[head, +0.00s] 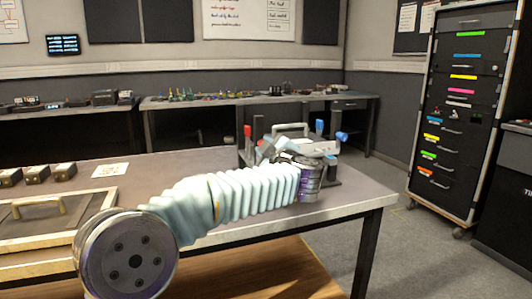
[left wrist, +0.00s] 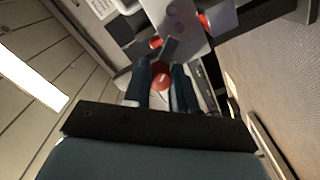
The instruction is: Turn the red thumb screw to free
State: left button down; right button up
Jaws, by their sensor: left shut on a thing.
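A dark fixture (head: 331,171) with coloured knobs stands at the far right part of the table, partly hidden behind my left arm. My left gripper (head: 268,150) reaches it from the front. In the left wrist view, a red round screw head (left wrist: 162,82) sits between the two dark fingers of my left gripper (left wrist: 160,76); the fingers are shut on it. A grey plate (left wrist: 181,25) lies just beyond the fingertips. How far the screw is turned cannot be told. My right gripper is in neither view.
A red knob (head: 248,130) and blue knobs (head: 342,136) stick up from the fixture. A framed board with a handle (head: 40,208) and dark blocks (head: 37,172) lie at the table's left. The table (head: 372,196) has free room at its right front.

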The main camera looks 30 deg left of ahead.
pick_arm(q)
jog(key=shift+n+b, duration=2.75)
jog(key=shift+n, duration=2.45)
jog(key=c, duration=0.9)
grip_release()
jog(key=shift+r, duration=0.1)
jog(key=shift+d, duration=0.1)
